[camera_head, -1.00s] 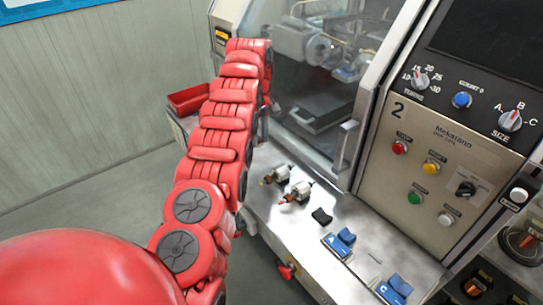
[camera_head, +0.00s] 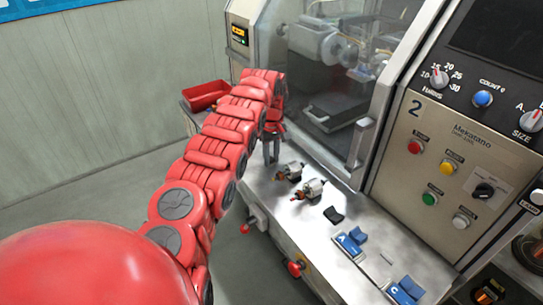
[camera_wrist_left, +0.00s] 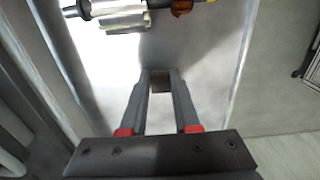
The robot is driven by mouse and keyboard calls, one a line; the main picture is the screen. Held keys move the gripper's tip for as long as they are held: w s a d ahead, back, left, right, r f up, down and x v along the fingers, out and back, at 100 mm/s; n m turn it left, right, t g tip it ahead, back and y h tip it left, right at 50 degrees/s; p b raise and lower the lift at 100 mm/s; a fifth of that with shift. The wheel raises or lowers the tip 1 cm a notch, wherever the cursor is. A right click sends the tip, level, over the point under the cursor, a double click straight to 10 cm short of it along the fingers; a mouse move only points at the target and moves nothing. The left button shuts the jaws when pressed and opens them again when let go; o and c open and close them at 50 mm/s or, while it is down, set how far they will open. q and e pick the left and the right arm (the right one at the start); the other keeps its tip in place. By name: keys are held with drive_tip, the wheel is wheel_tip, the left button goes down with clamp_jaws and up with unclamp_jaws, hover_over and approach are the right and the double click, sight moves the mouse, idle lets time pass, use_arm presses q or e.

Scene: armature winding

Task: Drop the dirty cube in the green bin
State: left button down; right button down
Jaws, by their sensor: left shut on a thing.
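My left gripper (camera_head: 271,158) points down over the left part of the machine's metal ledge, beside two armatures. In the left wrist view its two fingers (camera_wrist_left: 160,78) are shut on a small brownish-grey cube (camera_wrist_left: 160,87) between the tips. The fingers partly hide the cube, and I cannot make out dirt on it. The cube is too small to tell in the head view. No green bin shows in either view. My right gripper is not in view.
Two armatures (camera_head: 290,170) lie on the ledge (camera_head: 285,215); one (camera_wrist_left: 125,18) shows at the wrist view's top. A red bin (camera_head: 206,96) stands at the ledge's far left end. Blue blocks (camera_head: 351,243) lie towards the right. The machine's glass door (camera_head: 335,90) rises behind.

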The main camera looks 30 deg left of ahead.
use_arm(q)
drive_tip(key=shift+f, duration=0.15)
drive_tip(key=c, duration=0.6)
unclamp_jaws()
drive_tip(key=shift+c, duration=0.2)
